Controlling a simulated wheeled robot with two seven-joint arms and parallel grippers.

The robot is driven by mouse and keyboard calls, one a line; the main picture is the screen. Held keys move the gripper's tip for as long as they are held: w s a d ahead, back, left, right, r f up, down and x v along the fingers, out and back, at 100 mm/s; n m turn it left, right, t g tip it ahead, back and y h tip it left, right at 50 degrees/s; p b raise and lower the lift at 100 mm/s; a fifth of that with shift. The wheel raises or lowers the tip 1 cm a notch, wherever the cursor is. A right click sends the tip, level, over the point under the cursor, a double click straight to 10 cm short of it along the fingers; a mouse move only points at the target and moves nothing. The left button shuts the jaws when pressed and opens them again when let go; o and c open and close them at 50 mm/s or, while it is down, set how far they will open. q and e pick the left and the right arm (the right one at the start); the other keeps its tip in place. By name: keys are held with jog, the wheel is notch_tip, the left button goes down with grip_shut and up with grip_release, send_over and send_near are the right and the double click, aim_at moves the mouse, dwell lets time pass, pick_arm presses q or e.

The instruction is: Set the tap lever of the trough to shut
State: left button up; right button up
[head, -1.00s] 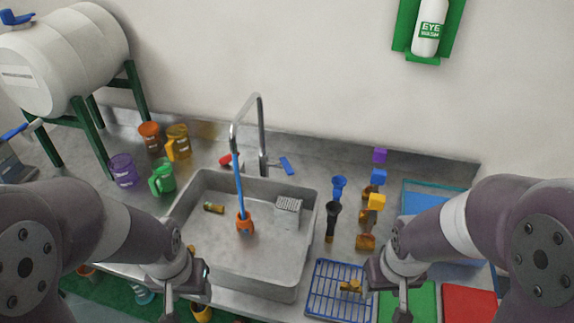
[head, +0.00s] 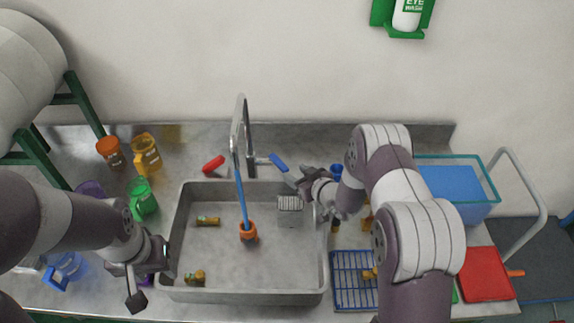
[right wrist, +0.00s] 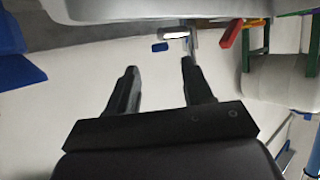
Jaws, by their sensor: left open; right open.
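The trough (head: 175,235) is a grey basin with a tall bent tap (head: 249,140) at its back edge. A blue tap lever (head: 278,162) sticks out to the right of the tap's base, and a red handle (head: 213,164) lies to the left. My right gripper (head: 296,184) is open and empty, just right of and nearer than the blue lever, apart from it. In the right wrist view the blue lever (right wrist: 160,47) shows beyond and between the open fingers (right wrist: 158,72). My left gripper (head: 152,286) is open and empty at the trough's front left corner.
A blue hose with an orange nozzle (head: 248,232) hangs into the trough. Coloured jugs, one green (head: 142,200), stand left of it. A blue rack (head: 352,280), a red board (head: 484,274) and a blue bin (head: 452,190) are on the right.

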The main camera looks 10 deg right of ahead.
aim_at(283, 167)
jog(key=x, duration=0.4)
jog(key=shift+a, duration=0.15)
jog(key=shift+w+a+f, duration=0.1)
jog(key=shift+w+a, duration=0.05)
jog(key=shift+w, duration=0.1)
jog(key=shift+w+p, duration=0.1)
jog(key=shift+p, duration=0.2)
pick_arm(q)
jog(key=shift+a+r, duration=0.15)
jog(key=shift+r, duration=0.3)
pick_arm(e)
jog(key=shift+w+f, duration=0.1)
jog(key=shift+c, duration=1.2)
grip_shut()
pick_arm(q)
jog(key=shift+w, duration=0.15)
